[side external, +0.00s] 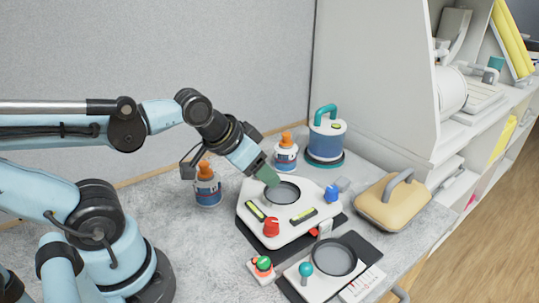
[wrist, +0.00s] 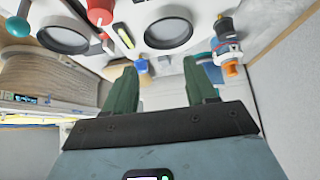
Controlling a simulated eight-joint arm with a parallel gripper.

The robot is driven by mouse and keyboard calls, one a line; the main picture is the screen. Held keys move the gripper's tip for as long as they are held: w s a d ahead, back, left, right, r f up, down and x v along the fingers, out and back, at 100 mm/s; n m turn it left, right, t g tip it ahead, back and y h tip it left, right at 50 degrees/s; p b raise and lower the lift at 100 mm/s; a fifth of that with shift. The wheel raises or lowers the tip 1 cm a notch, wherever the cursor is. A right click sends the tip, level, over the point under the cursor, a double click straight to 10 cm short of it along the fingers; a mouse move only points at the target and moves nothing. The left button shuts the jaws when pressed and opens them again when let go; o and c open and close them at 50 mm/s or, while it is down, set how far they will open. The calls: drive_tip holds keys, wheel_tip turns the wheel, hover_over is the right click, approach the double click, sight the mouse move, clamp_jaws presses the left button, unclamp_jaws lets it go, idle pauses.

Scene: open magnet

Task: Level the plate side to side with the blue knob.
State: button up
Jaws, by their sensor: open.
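The white plate (side external: 290,232) has a round dark-rimmed recess and two green level vials, (side external: 303,215) and (side external: 255,211). The bubbles are too small to read. The blue knob (side external: 331,194) stands at the plate's right corner, and a red knob (side external: 271,227) at its front. My gripper (side external: 268,176) is above the recess's back left edge, apart from the blue knob. In the wrist view my gripper (wrist: 163,70) has its green fingers spread with nothing held. The blue knob (wrist: 142,66) shows beyond them, nearer the left fingertip.
Orange-capped bottles (side external: 206,186) (side external: 286,154) and a blue canister (side external: 326,137) stand behind. A tan handled case (side external: 393,200) lies right. In front are a second unit with a teal-topped stick (side external: 306,270) and a green button box (side external: 263,267). Bare grey bench lies left of the plate.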

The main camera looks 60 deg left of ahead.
drive_tip(key=w+d+r+n+g, duration=0.2)
drive_tip(key=w+r+n+g, duration=0.2)
drive_tip(key=w+r+n, duration=0.3)
drive_tip(key=n+g, duration=0.4)
drive_tip(key=n, duration=0.3)
approach(333, 189)
drive_tip(key=f, duration=0.9)
drive_tip(key=shift+s+a, duration=0.1)
drive_tip(key=shift+s, duration=0.15)
clamp_jaws()
drive_tip(key=shift+m, duration=0.3)
